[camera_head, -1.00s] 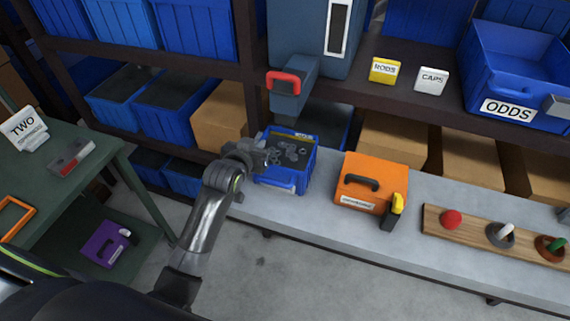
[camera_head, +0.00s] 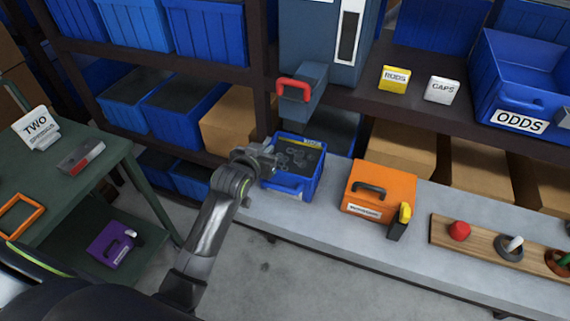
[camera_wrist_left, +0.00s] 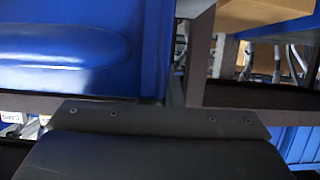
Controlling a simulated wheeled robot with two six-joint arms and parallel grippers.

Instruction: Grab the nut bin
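The nut bin (camera_head: 311,178) is a small open blue bin holding grey nuts, with a yellow label at its back edge. It sits at the left end of the grey bench. My left gripper (camera_head: 266,158) is at the bin's left side, close to its rim. I cannot tell whether it touches the bin, and its fingers are too small to read. In the left wrist view, a large blue wall with a rounded bulge, seemingly the nut bin (camera_wrist_left: 70,50), fills the upper left. A dark plate of my wrist covers the bottom there. My right gripper is not in view.
An orange case (camera_head: 378,188) stands right of the bin, then a wooden board (camera_head: 480,247) with pegs. A blue-grey machine with a red handle (camera_head: 294,88) overhangs behind the bin. A green table (camera_head: 90,180) is at left. Open floor lies in front.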

